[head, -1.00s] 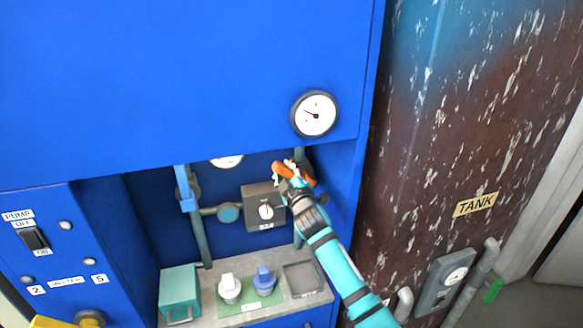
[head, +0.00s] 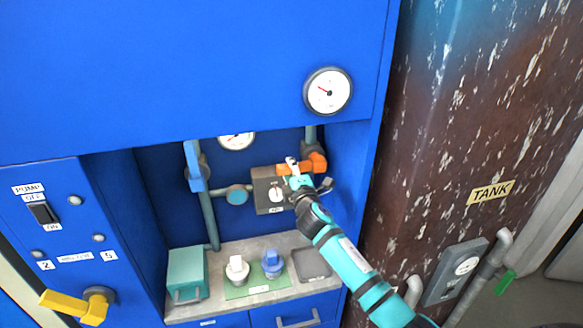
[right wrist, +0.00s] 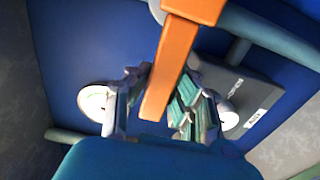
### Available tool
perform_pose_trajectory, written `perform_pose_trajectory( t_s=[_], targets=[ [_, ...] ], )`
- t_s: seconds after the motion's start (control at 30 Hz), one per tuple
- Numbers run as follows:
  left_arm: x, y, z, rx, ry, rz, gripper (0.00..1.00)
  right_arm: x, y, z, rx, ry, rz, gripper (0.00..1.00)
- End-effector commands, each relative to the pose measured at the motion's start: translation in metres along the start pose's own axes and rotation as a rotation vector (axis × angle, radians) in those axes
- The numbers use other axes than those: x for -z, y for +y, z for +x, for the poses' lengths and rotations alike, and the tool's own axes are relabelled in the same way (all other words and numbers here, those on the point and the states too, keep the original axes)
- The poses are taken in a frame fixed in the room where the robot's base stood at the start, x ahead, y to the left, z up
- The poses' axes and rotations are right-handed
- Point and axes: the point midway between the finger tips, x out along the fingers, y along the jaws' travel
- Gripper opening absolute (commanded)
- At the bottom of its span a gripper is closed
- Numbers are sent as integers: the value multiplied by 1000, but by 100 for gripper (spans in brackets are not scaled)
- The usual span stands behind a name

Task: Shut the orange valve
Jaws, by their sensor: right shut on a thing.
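The orange valve (head: 316,162) sits on the right-hand vertical pipe inside the blue cabinet's recess. Its handle lies roughly level, pointing left from the pipe. My right gripper (head: 295,180) is at the handle's left part, shut on it. In the right wrist view the orange handle (right wrist: 172,62) runs down between the two fingers of my right gripper (right wrist: 165,95). The fingers hide part of the handle in the head view. My left gripper is not in view.
A dark box with a dial (head: 268,205) is just below the handle. A blue valve handle (head: 193,168) is on the left pipe. Below are a grey shelf (head: 215,258) with a teal box (head: 186,272) and knobs. The rusty tank (head: 440,180) stands right of the cabinet.

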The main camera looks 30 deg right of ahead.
Motion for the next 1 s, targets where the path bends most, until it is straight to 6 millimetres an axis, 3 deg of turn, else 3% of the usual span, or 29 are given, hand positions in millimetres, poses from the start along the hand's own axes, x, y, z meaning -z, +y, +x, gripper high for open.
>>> perform_pose_trajectory(
  t_s=[0.47, 0.5, 0.67, 1.0],
  targets=[
    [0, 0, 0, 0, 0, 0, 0, 0, -3, 0, 3, 0, -20, 0],
    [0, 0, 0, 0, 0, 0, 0, 0, -3, 0, 3, 0, -20, 23],
    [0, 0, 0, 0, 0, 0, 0, 0, -2, 0, 2, 0, -17, 44],
    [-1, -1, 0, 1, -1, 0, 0, 0, -2, -3, 1, 0, -14, 46]
  ],
)
